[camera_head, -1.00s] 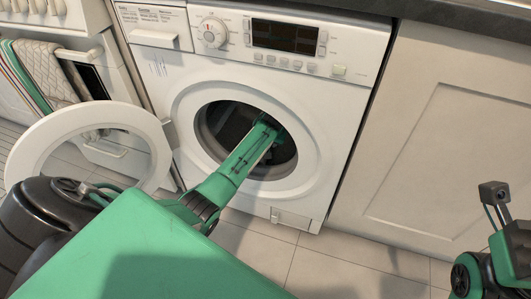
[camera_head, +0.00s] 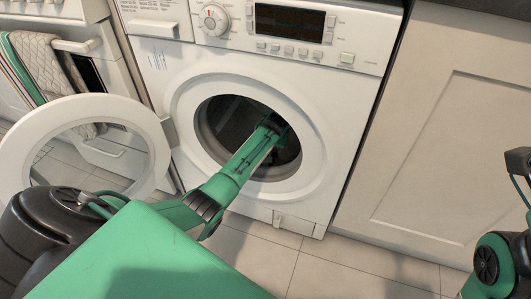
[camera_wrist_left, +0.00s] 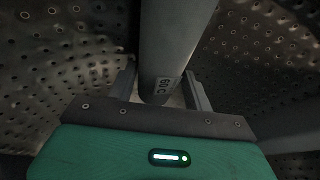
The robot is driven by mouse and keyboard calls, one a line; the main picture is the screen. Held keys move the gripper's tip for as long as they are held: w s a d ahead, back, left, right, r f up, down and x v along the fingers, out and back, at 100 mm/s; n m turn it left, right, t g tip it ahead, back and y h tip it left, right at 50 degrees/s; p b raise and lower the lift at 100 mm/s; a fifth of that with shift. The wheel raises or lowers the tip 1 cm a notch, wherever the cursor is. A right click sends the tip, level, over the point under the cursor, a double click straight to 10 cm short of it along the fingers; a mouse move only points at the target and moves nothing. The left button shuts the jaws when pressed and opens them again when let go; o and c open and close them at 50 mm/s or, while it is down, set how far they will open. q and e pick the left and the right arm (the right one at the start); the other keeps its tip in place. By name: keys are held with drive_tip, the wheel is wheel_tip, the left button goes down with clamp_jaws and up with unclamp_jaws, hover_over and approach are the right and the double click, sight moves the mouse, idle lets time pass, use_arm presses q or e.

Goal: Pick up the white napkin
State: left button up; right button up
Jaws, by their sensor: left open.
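I cannot make out a white napkin clearly in either view. My left arm reaches through the round opening of the white washer (camera_head: 355,110), and my left gripper (camera_head: 274,130) is inside the dark drum. In the left wrist view the two fingers of this gripper (camera_wrist_left: 162,88) stand apart, inside the perforated drum wall (camera_wrist_left: 60,60). A small pale patch shows behind the bar. Only part of my right arm shows at the right edge; its gripper is out of view.
The washer's round door (camera_head: 45,122) hangs open to the left. An oven with towels (camera_head: 45,65) on its handle stands at the far left. A closed cabinet (camera_head: 450,150) is on the right. Tiled floor (camera_head: 330,268) is clear in front.

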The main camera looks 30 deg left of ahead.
idle(0.3)
use_arm(q)
drive_tip(key=shift+f, duration=0.1)
drive_tip(key=c, duration=0.7)
drive_tip(key=shift+o, duration=0.2)
